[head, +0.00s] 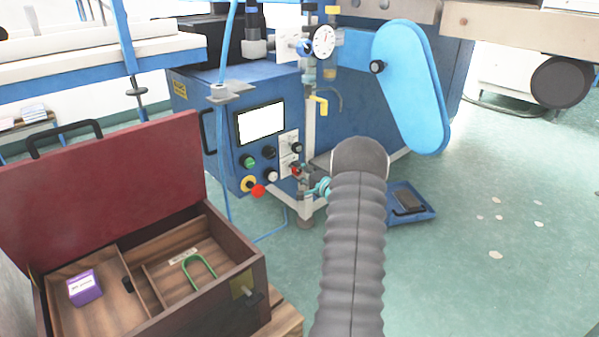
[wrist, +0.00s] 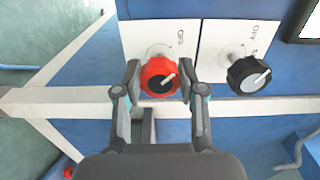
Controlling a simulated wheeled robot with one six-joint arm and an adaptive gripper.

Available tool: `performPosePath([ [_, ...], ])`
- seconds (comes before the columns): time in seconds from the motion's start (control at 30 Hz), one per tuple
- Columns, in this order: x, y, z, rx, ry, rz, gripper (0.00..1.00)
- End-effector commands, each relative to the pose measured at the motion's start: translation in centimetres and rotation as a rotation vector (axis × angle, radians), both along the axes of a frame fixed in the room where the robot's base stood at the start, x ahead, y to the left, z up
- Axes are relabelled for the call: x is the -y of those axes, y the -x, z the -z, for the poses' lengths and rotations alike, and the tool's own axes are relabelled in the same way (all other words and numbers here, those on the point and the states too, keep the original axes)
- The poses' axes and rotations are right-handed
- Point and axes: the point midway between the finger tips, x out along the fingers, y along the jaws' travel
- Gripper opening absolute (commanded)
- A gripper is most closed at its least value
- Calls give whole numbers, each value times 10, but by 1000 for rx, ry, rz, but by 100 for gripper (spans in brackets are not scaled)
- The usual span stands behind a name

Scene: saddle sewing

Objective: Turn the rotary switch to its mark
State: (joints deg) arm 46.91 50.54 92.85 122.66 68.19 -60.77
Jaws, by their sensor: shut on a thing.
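The rotary switch is a red knob (wrist: 160,76) with a dark centre and a pale pointer line. It sits on a white plate (wrist: 152,33) marked OFF. In the wrist view the pointer leans up and to the right, and the visible OFF lettering is above right of the knob. My gripper (wrist: 160,82) has one finger on each side of the knob and is shut on it. In the head view the red knob (head: 296,170) shows at the lower right of the blue control panel, with my gripper (head: 308,180) at it, partly hidden by my arm.
A second, black knob (wrist: 248,75) on its own OFF plate is close beside the red one. A red button (head: 257,191) and a green button (head: 249,162) are on the panel below the screen (head: 260,122). An open wooden box (head: 255,262) stands at the front left.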

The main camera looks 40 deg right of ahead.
Motion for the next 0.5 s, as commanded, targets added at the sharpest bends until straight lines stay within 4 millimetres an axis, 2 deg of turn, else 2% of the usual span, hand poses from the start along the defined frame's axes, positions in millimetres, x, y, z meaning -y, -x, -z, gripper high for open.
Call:
performPosePath([
  [0.17, 0, 1, 2, -4, -2, 0, 5],
  [0.2, 0, 1, 2, -4, -2, 0, 50],
  [0.27, 0, 1, 2, -3, -2, 0, 65],
  [0.5, -1, 0, 1, -2, -1, -1, 66],
])
